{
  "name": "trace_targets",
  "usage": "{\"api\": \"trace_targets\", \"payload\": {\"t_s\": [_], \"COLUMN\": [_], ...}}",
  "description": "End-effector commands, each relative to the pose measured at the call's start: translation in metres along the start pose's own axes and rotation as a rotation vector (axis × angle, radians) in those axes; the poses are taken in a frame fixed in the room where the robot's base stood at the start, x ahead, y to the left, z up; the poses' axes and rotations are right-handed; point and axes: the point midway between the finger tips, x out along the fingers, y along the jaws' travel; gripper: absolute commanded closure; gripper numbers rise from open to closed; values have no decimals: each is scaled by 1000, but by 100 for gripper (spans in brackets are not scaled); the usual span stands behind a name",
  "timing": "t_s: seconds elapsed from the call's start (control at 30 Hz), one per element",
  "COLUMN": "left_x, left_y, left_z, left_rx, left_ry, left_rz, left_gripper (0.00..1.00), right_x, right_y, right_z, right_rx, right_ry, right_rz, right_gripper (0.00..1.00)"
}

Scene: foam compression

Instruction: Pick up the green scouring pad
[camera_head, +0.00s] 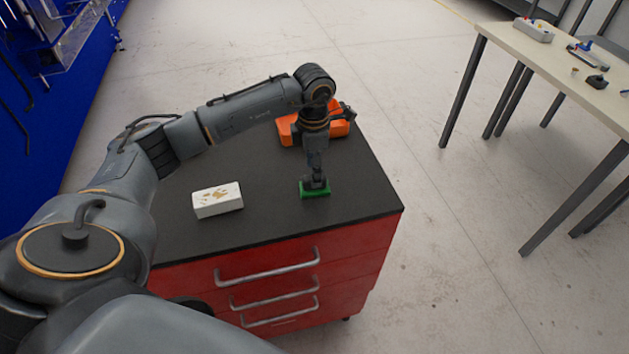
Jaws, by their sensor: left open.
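The green scouring pad (313,194) lies on the dark top of the red drawer cabinet, right of the middle and near the front edge. My left gripper (314,183) points down right over the pad, with its fingertips at or just above the pad's upper side. It is open; whether the fingers touch the pad cannot be told. The gripper hides part of the pad. My right gripper is not in view.
A white block with brown marks (217,200) lies left of the pad. An orange bin (288,131) stands behind my left wrist at the cabinet's back. The cabinet top (270,222) is bare between them. A workbench (560,55) stands apart at the upper right.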

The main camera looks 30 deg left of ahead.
Motion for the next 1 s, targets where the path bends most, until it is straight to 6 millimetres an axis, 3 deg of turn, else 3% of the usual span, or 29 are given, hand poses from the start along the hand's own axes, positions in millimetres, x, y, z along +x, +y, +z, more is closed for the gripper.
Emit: {"api": "trace_targets", "payload": {"t_s": [0.1,0.23,0.53,0.8,1.0], "left_x": [16,33,40,40,40], "left_y": [-1,0,0,0,0], "left_z": [1,2,2,2,2], "left_rx": [0,-1,0,0,0], "left_ry": [4,1,0,0,1], "left_rz": [-6,-3,-2,-2,-2], "left_gripper": [45,45,45,100,100], "right_x": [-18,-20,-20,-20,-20], "right_y": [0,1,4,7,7], "right_z": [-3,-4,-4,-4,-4], "right_rx": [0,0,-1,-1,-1], "right_ry": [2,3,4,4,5], "right_rz": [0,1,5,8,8], "right_gripper": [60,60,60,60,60]}}
